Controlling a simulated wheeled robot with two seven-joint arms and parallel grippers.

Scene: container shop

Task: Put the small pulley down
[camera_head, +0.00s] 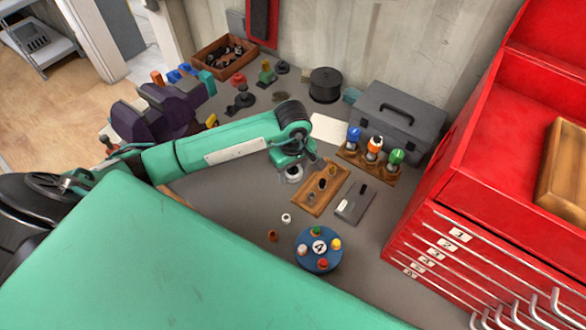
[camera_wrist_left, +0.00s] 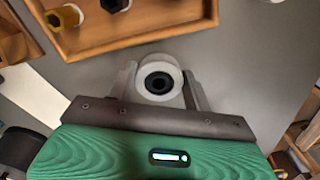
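The small pulley (camera_wrist_left: 160,78) is a white ring with a black hub. In the left wrist view it sits between the two fingers of my left gripper (camera_wrist_left: 159,88), which are shut on it. In the head view the pulley (camera_head: 293,175) shows as a pale ring under my left gripper (camera_head: 296,165), just left of a wooden tray (camera_head: 307,209). I cannot tell whether the pulley touches the bench. The tray holds dark and yellowish pieces and also shows in the left wrist view (camera_wrist_left: 95,42). My right gripper is not in view.
A grey plate (camera_head: 349,213) lies right of the tray. A blue disc (camera_head: 306,243) with coloured knobs, a white ring (camera_head: 286,218) and a brown piece (camera_head: 272,236) lie nearer. A rack with coloured-top tools (camera_head: 346,152) and a grey toolbox (camera_head: 385,110) stand behind. Bare bench (camera_head: 240,200) lies left.

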